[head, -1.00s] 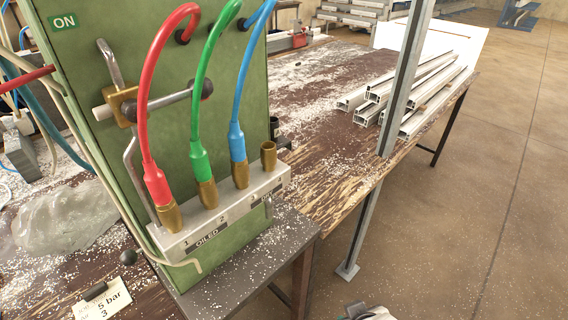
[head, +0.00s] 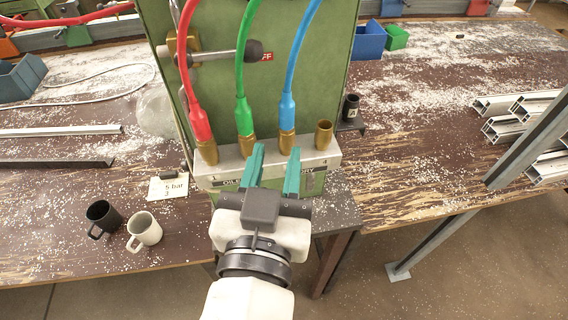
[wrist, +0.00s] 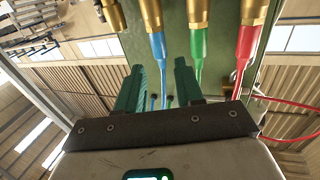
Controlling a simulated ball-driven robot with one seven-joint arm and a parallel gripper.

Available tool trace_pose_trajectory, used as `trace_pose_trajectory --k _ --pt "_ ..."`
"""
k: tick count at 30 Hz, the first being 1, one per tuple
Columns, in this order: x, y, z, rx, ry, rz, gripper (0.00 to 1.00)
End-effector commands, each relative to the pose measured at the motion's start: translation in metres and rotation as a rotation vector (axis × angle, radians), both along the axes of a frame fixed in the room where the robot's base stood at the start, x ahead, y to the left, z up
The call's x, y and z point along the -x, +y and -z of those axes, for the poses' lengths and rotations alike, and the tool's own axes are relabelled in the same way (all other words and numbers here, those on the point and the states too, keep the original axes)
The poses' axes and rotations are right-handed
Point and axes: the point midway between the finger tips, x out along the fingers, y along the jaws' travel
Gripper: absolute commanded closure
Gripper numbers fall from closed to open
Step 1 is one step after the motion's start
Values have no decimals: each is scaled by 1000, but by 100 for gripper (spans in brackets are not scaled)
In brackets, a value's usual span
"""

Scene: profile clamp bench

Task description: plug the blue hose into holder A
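The blue hose (head: 289,100) ends in a blue sleeve seated in the third brass socket of the grey manifold block (head: 205,173). It also shows in the wrist view (wrist: 157,45), beyond the gap between my fingers. My gripper (head: 276,158) is open and empty, its two teal fingers apart in front of the block, just below the blue hose's socket. The fingers also show in the wrist view (wrist: 158,80). A black cylindrical holder (head: 351,107) with a small pale mark, perhaps A, stands on a small bracket right of the green cabinet; I cannot read the mark surely.
The red hose (head: 198,115) and green hose (head: 243,105) sit in the sockets to the left; the rightmost brass socket (head: 324,134) is empty. A knobbed lever (head: 253,51) crosses the cabinet. Two mugs stand left. A metal post and profiles are at right.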

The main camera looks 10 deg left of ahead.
Motion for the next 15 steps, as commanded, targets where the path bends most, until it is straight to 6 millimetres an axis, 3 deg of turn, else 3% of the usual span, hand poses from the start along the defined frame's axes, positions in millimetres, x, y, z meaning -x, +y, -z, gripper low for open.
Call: trace_pose_trajectory --k 15 --pt "-83 -4 -1 3 3 4 63"
